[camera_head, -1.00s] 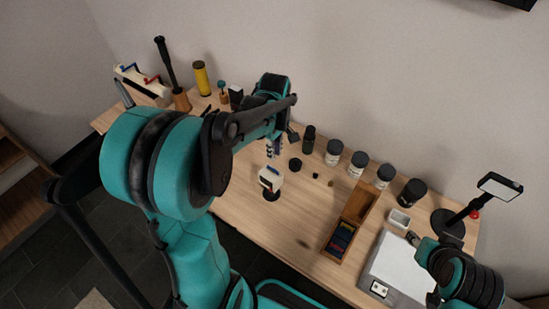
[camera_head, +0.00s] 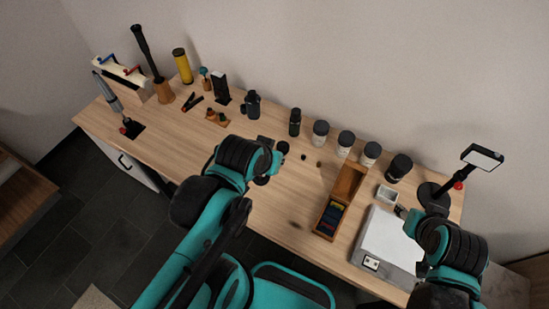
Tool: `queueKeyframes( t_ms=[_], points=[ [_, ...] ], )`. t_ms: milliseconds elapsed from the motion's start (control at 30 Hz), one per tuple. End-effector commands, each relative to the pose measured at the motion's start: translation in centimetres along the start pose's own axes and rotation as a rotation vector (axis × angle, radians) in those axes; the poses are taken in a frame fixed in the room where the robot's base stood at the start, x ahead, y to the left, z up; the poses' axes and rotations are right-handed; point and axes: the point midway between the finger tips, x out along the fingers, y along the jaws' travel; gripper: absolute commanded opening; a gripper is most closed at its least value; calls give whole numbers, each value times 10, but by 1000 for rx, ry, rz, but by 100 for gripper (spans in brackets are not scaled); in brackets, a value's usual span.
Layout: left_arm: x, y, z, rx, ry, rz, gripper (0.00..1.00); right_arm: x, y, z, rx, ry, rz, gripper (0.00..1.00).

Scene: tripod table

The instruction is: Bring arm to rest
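My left arm comes in from the lower left and is folded low over the table's front edge. Its wrist covers most of my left gripper (camera_head: 270,152), whose dark parts show just past it over the middle of the table, so its opening cannot be seen. My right arm is at the lower right, beside the white-topped box (camera_head: 388,240). Only a small dark part of my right gripper (camera_head: 402,212) shows near the small white tray (camera_head: 387,194), and its fingers cannot be made out.
The wooden table (camera_head: 285,205) holds an open wooden box (camera_head: 340,198), several dark-lidded jars (camera_head: 345,143) and a black bottle (camera_head: 295,123). A lamp-like stand (camera_head: 434,195) is at the right. Tools and holders (camera_head: 163,92) fill the back left. Bare wood lies left of centre.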

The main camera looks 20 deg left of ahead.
Motion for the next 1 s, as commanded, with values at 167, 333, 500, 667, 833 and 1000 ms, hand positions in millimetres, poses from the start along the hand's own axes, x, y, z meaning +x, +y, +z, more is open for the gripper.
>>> queueKeyframes(
  t_ms=[167, 333, 500, 667, 833, 1000],
  points=[
    [-1, 3, 4, 58, 25, 6, 14, 0, 0, 0, 0, 0, 0, 40],
    [-1, 3, 3, 56, 24, 6, 14, 0, 0, 0, 0, 0, 0, 40],
    [8, 2, 10, 55, 23, 5, 14, 9, 0, 6, 0, 0, 0, 40],
    [37, 1, 30, 54, 23, 5, 14, 37, 0, 27, 0, 0, 0, 40],
    [72, 0, 54, 53, 22, 5, 14, 72, 0, 52, 0, 0, 0, 40],
    [80, 0, 59, 53, 22, 5, 14, 80, 0, 57, 0, 0, 0, 40]
  ],
)
